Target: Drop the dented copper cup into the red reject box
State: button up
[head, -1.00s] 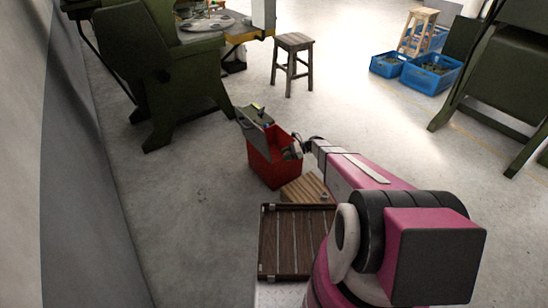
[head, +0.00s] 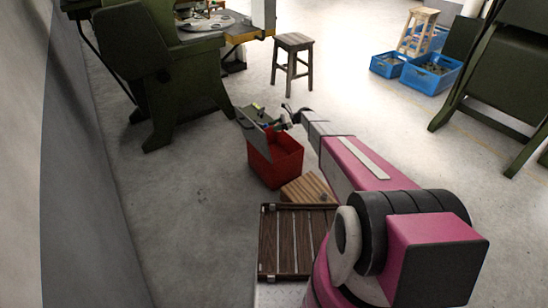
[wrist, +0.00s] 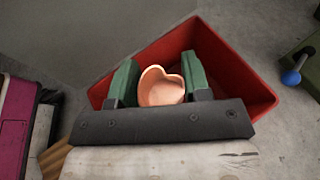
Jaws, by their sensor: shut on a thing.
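The dented copper cup (wrist: 161,88) shows in the wrist view between the green fingers of my gripper (wrist: 160,70), with its rim pinched into a heart shape. My gripper is shut on it. The red reject box (wrist: 262,96) lies behind and below the cup in the wrist view, and its inside looks empty where it shows. In the head view the red box (head: 269,172) stands on the floor, and my gripper (head: 284,119) is at its far upper edge. The cup cannot be made out in the head view.
A wooden block (head: 308,188) is on the near side of the box, with a slatted brown tray (head: 285,240) nearer. A stool (head: 292,60) stands behind. Blue crates (head: 431,74) are at the far right.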

notch_tip(320, 180, down, 5)
jog(key=shift+f, duration=0.2)
dwell(0.3)
jog(key=o, duration=1)
jog(key=v, duration=1)
jog(key=shift+d+r, duration=0.2)
jog(key=shift+d, duration=0.15)
